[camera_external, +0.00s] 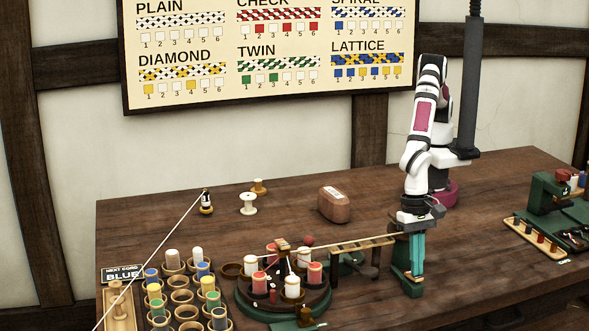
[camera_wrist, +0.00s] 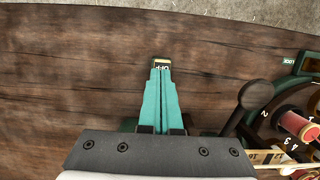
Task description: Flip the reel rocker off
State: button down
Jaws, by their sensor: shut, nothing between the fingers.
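My gripper (camera_external: 417,270) points straight down at the right of the rope machine, its teal fingers pressed together with nothing between them. In the wrist view the shut fingers (camera_wrist: 161,75) reach to a small dark block with a pale lettered end (camera_wrist: 161,63), which seems to read OFF. This looks like part of the reel rocker; the rest of it is hidden under the fingers. I cannot tell whether the fingertips touch it or which way it is tilted. In the external view a green stand (camera_external: 400,279) shows behind and beside the fingers.
A dark ball-ended lever (camera_wrist: 256,96) stands right of the fingers in the wrist view. The round carrier table (camera_external: 255,306) with red and white bobbins is to the left. A wooden ladder-like scale (camera_external: 345,248) runs towards my gripper.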

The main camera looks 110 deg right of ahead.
jog(key=shift+a+f, duration=0.1)
dwell(0.3)
jog(key=shift+a+f, duration=0.1)
jog(key=shift+f, duration=0.1)
jog(key=shift+d+f, duration=0.1)
jog(key=shift+d, duration=0.8)
jog(key=v, duration=1.4)
